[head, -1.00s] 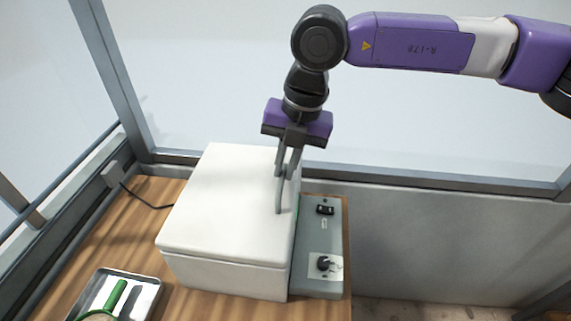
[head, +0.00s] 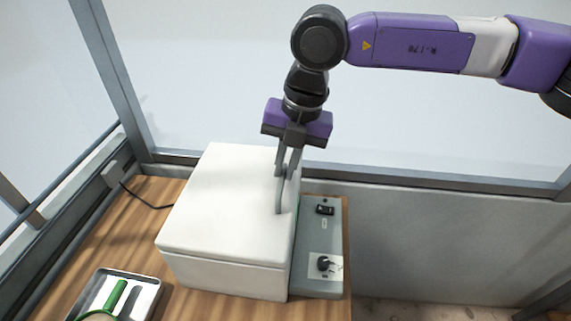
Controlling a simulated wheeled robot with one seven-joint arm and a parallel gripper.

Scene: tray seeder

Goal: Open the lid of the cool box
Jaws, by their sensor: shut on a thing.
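The cool box (head: 222,275) is a white box on the wooden bench. Its white lid (head: 225,205) lies flat and closed on top, with a thin seam below it. My gripper (head: 279,205) points down at the lid's right edge, towards the back half. One finger shows in front over the lid's top near that edge. The fingers look close together and shut on the lid's edge. The exact contact at the far side of the edge is hidden.
A grey control box (head: 318,245) with a black switch and a knob stands right beside the cool box. A metal tray (head: 146,292) with a green-handled tool (head: 116,295) lies at the front left. Glazed walls with a grey frame (head: 400,180) close off the back and left.

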